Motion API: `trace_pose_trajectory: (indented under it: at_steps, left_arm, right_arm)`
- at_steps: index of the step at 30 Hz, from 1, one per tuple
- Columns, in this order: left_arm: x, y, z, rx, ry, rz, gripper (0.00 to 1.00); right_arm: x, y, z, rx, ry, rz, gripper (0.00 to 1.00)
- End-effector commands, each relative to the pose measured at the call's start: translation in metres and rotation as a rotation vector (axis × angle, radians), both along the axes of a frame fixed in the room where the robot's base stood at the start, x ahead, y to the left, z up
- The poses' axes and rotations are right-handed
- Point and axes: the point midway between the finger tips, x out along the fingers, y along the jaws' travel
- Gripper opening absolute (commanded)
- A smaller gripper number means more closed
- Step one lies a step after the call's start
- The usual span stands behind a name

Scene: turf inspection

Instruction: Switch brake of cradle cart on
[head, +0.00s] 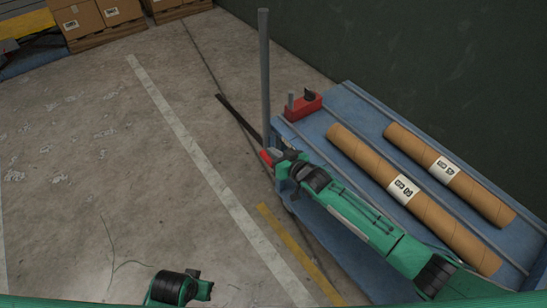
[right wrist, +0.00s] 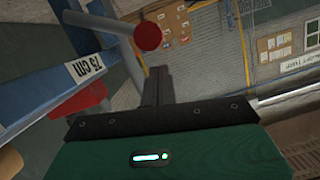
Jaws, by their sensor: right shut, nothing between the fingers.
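The blue cart (head: 350,92) stands at the right with two brown cardboard rolls (head: 367,158) (head: 428,152) on it. A red piece (head: 267,157) shows at its near left corner, partly hidden by my right gripper (head: 279,157). In the right wrist view a grey bar with a round red end (right wrist: 147,37) is just beyond my shut, empty right fingers (right wrist: 156,85); I cannot tell if they touch. A second red part (right wrist: 78,102) lies at left, partly hidden. Which red part is the brake is unclear. My left gripper (head: 204,287) is low in the head view, away from the cart.
A grey upright post (head: 264,75) rises at the cart's left corner. A red box (head: 303,107) with a dark knob sits on the deck's far corner. A dark green wall (head: 420,50) runs behind. Cardboard boxes (head: 80,20) stand far left. Floor left of the cart is clear.

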Motion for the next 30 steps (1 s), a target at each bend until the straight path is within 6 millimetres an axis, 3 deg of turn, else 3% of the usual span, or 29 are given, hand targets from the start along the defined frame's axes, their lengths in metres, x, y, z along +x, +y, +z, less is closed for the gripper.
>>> trace_pose_trajectory:
  at_steps: [6, 30]
  left_arm:
    - [-0.005, 0.0, 0.004, -0.002, 0.0, 0.0, 0.36]
    - [0.001, 0.0, 0.004, 0.0, -0.007, -0.001, 0.36]
  right_arm:
    - [-0.001, 0.002, -0.015, 0.001, -0.004, 0.0, 0.0]
    - [-0.005, 0.008, -0.022, -0.052, -0.042, 0.0, 0.0]
